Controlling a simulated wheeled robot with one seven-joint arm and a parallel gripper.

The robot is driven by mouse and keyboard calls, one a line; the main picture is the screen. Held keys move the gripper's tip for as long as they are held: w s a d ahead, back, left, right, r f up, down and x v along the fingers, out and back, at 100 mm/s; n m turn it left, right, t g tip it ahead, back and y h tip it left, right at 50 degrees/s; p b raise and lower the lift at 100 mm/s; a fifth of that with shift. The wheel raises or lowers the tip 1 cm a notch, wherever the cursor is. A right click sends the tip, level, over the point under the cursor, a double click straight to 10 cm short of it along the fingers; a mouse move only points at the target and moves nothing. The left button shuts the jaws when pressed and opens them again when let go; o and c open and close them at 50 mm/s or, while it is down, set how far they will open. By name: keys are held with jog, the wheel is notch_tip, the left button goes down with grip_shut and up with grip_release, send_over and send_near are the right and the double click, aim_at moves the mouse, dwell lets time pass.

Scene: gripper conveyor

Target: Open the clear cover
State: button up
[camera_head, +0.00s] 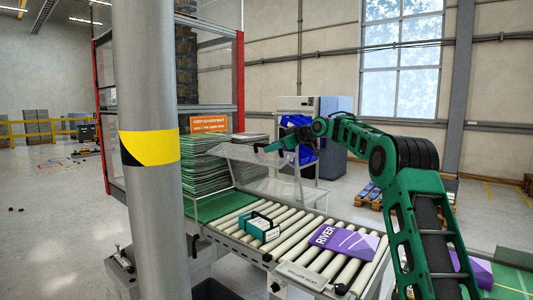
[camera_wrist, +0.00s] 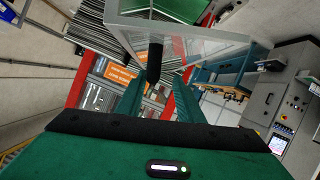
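The clear cover (camera_head: 238,152) is a see-through panel with a pale frame, standing tilted above the far end of the roller conveyor in the head view. In the wrist view the cover (camera_wrist: 205,45) spans the top, with a black bar-like handle (camera_wrist: 153,62) projecting from it. My gripper (camera_head: 270,147) is at the cover's right side in the head view. In the wrist view my gripper (camera_wrist: 157,84) has its two green fingers apart, with the handle's end between and just beyond their tips. I cannot tell whether they touch it.
The roller conveyor (camera_head: 285,237) carries a purple box (camera_head: 343,241) and a teal-and-white box (camera_head: 259,227). Stacked green trays (camera_head: 204,170) stand left of the cover. A grey cabinet (camera_head: 333,125) is behind my gripper. Open floor lies at the left.

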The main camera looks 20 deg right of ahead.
aim_at(284, 161)
jog(key=shift+v, duration=3.1)
jog(key=shift+c, duration=0.4)
